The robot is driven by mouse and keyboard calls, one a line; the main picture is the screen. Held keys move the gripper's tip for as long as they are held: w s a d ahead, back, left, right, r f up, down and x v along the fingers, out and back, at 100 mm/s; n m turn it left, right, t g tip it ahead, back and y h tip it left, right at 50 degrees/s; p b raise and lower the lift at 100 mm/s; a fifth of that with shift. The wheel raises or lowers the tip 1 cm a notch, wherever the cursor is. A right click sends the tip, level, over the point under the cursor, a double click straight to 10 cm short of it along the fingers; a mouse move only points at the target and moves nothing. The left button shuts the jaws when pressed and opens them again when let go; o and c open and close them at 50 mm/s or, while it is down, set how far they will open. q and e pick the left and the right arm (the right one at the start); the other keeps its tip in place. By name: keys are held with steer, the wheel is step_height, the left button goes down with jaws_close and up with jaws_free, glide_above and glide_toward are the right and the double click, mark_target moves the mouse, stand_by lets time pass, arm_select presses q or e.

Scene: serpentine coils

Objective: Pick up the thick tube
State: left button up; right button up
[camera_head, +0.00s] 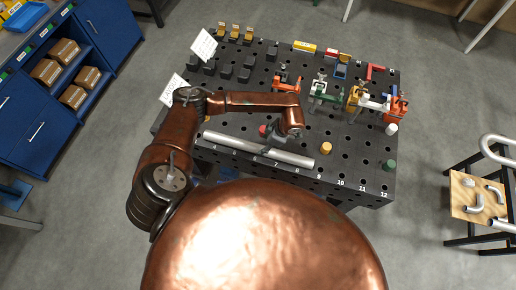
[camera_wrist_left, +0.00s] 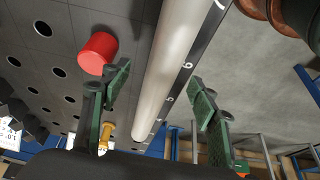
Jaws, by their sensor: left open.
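The thick tube (camera_head: 258,149) is a long pale grey tube lying along the front edge of the dark perforated table, by the printed numbers. In the left wrist view the tube (camera_wrist_left: 174,50) runs lengthwise through the middle of the picture. My left gripper (camera_head: 272,139) is over the table at the tube's far side. In the left wrist view, the open fingers of my left gripper (camera_wrist_left: 160,80) appear on either side of the tube, with a visible gap to each finger. I cannot tell how far above it they are. My right gripper is not in view.
A red peg (camera_wrist_left: 98,53) stands close to one left finger. A yellow peg (camera_head: 326,148) is beyond the tube's right end, and a green peg (camera_head: 389,165) is near the right corner. Coloured clamps (camera_head: 325,92) and dark blocks (camera_head: 226,71) stand farther back.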

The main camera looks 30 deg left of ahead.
mark_target(260, 148)
arm_select(q)
steer(key=x, duration=0.1)
steer(key=p+x, duration=0.1)
steer(key=x, duration=0.1)
steer(key=p+x, duration=0.1)
steer(key=shift+s+a+f, duration=0.15)
steer(key=shift+s, duration=0.2)
steer(key=shift+a+f, duration=0.15)
steer(key=shift+f, duration=0.2)
steer(key=c, duration=1.4)
jaws_close()
steer(key=shift+r, duration=0.1)
